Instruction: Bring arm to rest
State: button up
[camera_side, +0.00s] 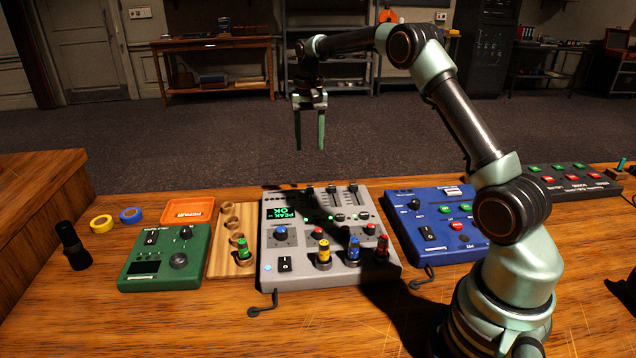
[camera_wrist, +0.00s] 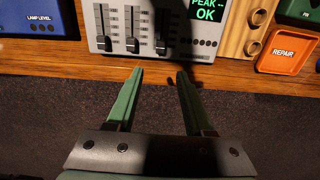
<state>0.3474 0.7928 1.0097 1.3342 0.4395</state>
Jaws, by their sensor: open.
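My gripper (camera_side: 310,146) hangs open and empty, high above and behind the grey mixer (camera_side: 300,262), fingers pointing down. In the wrist view its two green fingers (camera_wrist: 158,74) are spread with nothing between them, and the mixer's sliders (camera_wrist: 131,42) show beyond the tips. The arm is raised and bent, reaching left from its base at the right of the desk (camera_side: 190,320). The mixer's green display reads "PEAK -- OK". Yellow (camera_side: 323,254), blue (camera_side: 354,250) and red (camera_side: 383,246) plugs stand upright along its front.
Left of the mixer are a wooden block (camera_side: 218,266) with a green plug (camera_side: 243,251), a green box (camera_side: 160,273), an orange repair tray (camera_side: 188,222), tape rolls (camera_side: 131,215) and a dark cylinder (camera_side: 72,246). A blue box (camera_side: 425,249) sits right. Air around the gripper is clear.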

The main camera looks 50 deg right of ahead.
jog(key=s+a+r+n+t, duration=0.3)
jog(key=s+a+r+n, duration=0.1)
jog(key=s+a+r, duration=0.6)
jog(key=s+a+f+n+t, duration=0.2)
jog(key=s+a+n, duration=0.3)
jog(key=s+a, duration=0.3)
jog(key=s, duration=0.4)
jog(key=shift+s+a+t, duration=0.2)
jog(key=shift+t, duration=0.1)
jog(key=shift+r, duration=0.1)
dwell(0.9)
